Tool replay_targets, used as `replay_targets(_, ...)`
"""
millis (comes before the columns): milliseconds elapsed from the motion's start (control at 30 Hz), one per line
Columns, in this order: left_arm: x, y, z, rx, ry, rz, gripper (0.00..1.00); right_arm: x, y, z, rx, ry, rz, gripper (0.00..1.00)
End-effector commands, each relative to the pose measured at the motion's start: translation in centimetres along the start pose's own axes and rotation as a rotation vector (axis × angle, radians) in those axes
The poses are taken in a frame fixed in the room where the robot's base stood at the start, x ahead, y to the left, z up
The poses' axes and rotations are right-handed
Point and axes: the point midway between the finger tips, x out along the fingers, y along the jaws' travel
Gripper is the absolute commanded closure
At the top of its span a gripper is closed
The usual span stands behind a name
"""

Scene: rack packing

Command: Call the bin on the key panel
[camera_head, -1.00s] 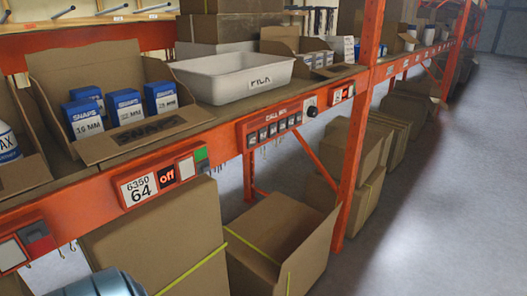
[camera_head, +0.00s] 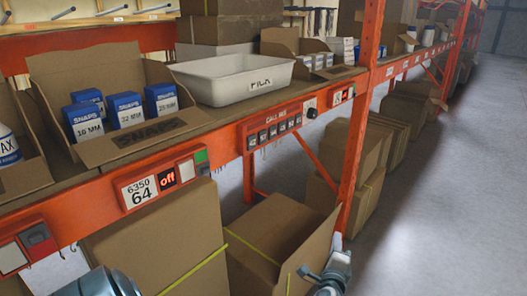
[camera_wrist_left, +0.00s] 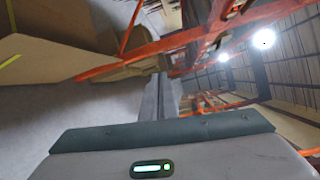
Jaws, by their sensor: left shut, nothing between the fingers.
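The key panel (camera_head: 270,131) is a red plate on the shelf's front beam, marked "CALL BIN", with a row of several small dark keys. A round black knob (camera_head: 311,113) sits just right of it. My left gripper (camera_head: 337,243) is low at the bottom of the head view, right of and below the panel and apart from it, beside the rack post. In the left wrist view its fingers (camera_wrist_left: 167,82) are together with nothing between them. The panel does not show clearly in that view. My right gripper is not in view.
The rack post (camera_head: 362,115) rises right of the panel. An open carton (camera_head: 258,262) stands below. A white "PICK" tray (camera_head: 225,85) and a carton of SNAPS boxes (camera_head: 125,112) are on the shelf. The aisle floor (camera_head: 440,200) at right is clear.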

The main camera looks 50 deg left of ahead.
Motion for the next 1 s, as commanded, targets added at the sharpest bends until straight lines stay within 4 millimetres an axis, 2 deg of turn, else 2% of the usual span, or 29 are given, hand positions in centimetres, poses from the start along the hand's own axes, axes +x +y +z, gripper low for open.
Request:
replay_targets(33,0.1,-2.3,0.9,0.013,-0.028,-0.035,1.0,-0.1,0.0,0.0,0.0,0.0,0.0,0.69)
replay_targets(100,0.1,-5.3,2.3,0.038,-0.07,-0.081,1.0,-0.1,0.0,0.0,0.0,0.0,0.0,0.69)
replay_targets(300,-1.1,-13.4,6.8,0.104,-0.21,-0.199,1.0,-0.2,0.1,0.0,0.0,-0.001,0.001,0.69)
replay_targets(500,-3.5,-20.6,11.7,0.155,-0.369,-0.294,1.0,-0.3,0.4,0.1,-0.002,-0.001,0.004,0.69)
replay_targets(600,-5.0,-23.4,13.9,0.175,-0.443,-0.328,1.0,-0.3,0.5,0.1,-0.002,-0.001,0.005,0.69)
replay_targets(800,-7.2,-26.5,16.9,0.196,-0.544,-0.364,1.0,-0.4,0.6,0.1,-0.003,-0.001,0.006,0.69)
replay_targets(1000,-7.8,-27.3,17.7,0.202,-0.574,-0.372,1.0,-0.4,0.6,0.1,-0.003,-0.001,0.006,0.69)
